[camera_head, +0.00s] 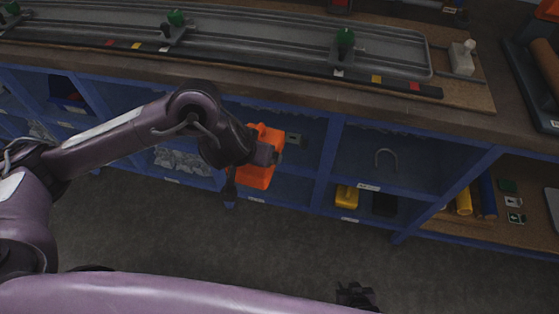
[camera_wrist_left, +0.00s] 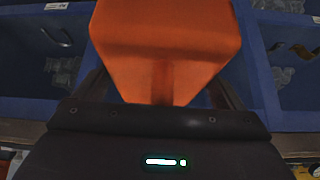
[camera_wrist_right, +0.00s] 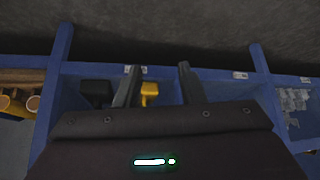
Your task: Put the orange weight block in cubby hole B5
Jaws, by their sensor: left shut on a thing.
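The orange weight block (camera_head: 256,176) is held in my left gripper (camera_head: 264,156), in front of the blue shelf's cubby holes. In the left wrist view the orange block (camera_wrist_left: 165,40) fills the middle, between the fingers, and hides much of the shelf behind it. My right gripper (camera_head: 357,293) is low in the head view, over the floor and away from the block. In the right wrist view the right gripper (camera_wrist_right: 160,75) has its fingers apart with nothing held between them. The cubby labels are too small to read, so I cannot tell which one is B5.
A wooden worktop (camera_head: 300,85) with a long grey track (camera_head: 250,42) juts out above. The floor (camera_head: 200,240) in front is clear.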

